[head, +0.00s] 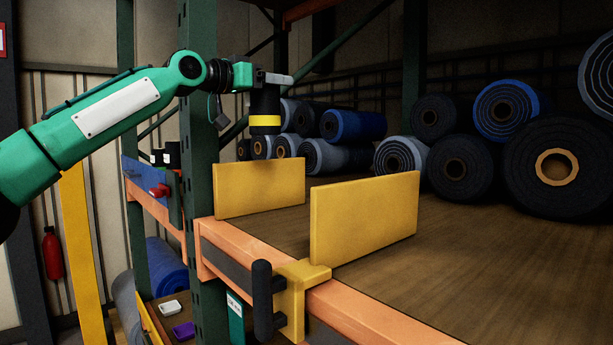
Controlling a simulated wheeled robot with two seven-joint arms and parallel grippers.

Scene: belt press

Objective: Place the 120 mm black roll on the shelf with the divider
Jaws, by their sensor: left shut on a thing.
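My left gripper (272,77) is at the upper middle of the head view, its arm coming in from the left. It is shut on a small black roll (265,102) with a yellow band near its lower end. The roll hangs upright in the air, apart from the shelf, and appears above the left divider. The wooden shelf (470,265) has an orange front beam. Two upright yellow dividers stand at its left part, a left divider (259,188) and a nearer right divider (364,218), with a gap between them. My right gripper is not in view.
Large rolls of black, grey and blue material (455,170) lie stacked at the back and right of the shelf. A yellow clamp with a black handle (263,300) sits on the front beam. A green rack post (200,150) stands at left. The shelf's front right is clear.

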